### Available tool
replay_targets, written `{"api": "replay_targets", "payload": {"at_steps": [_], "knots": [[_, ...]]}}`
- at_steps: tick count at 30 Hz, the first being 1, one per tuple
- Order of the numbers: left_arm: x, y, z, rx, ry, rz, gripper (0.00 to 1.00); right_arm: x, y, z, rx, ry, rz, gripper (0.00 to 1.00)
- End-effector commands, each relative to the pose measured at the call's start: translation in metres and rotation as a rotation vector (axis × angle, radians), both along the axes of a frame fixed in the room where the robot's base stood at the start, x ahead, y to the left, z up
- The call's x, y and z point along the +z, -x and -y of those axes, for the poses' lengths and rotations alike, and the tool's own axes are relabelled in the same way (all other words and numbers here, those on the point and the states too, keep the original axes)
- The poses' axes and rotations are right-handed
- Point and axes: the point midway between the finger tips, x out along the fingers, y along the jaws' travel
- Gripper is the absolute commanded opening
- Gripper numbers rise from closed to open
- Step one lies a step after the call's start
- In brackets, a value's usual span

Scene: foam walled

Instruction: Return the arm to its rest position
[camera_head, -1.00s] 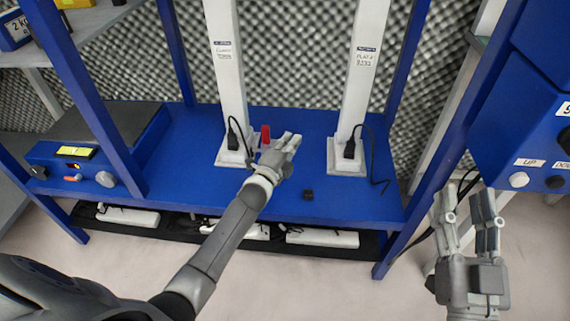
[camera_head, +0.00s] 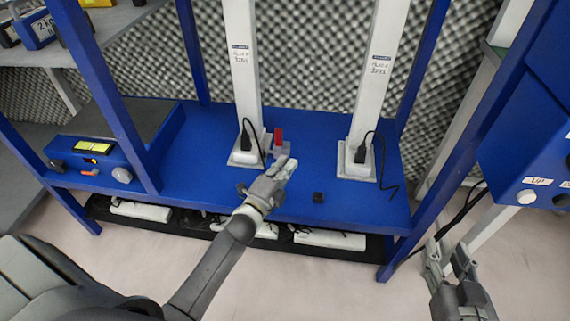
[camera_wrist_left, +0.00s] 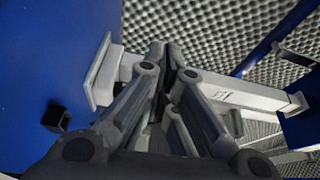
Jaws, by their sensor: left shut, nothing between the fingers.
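My left gripper (camera_head: 289,165) reaches over the blue shelf (camera_head: 215,170), between the two white posts. It is shut with nothing in it. In the left wrist view its closed fingers (camera_wrist_left: 168,55) fill the middle. My right gripper (camera_head: 448,255) is at the lower right, its fingers apart and nothing seen between them. It hangs right of the shelf's corner leg. The task names no object.
A red-topped piece (camera_head: 278,139) stands just behind my left gripper. A small black cube (camera_head: 318,197) lies to its right. White posts (camera_head: 243,70) (camera_head: 379,70) with black plugs flank it. A blue control box (camera_head: 530,150) is at the right.

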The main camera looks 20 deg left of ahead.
Motion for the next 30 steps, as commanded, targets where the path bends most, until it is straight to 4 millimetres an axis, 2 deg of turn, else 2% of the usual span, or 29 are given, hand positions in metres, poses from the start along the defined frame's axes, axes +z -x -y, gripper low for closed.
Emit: {"api": "replay_targets", "payload": {"at_steps": [16, 20, 23, 30], "knots": [[0.000, 0.001, 0.000, 0.000, 0.001, 0.000, 0.00, -0.001, 0.000, 0.000, -0.001, 0.002, -0.006, 0.40], [0.004, 0.007, 0.003, 0.005, 0.058, -0.010, 0.00, -0.001, 0.001, 0.000, 0.000, 0.001, -0.006, 0.40], [0.013, 0.020, 0.010, 0.016, 0.197, -0.039, 0.00, -0.001, 0.001, 0.000, 0.000, 0.001, -0.006, 0.40], [0.045, 0.074, 0.043, 0.048, 0.748, -0.178, 0.00, -0.001, 0.001, 0.000, 0.000, 0.001, -0.006, 0.40]]}}
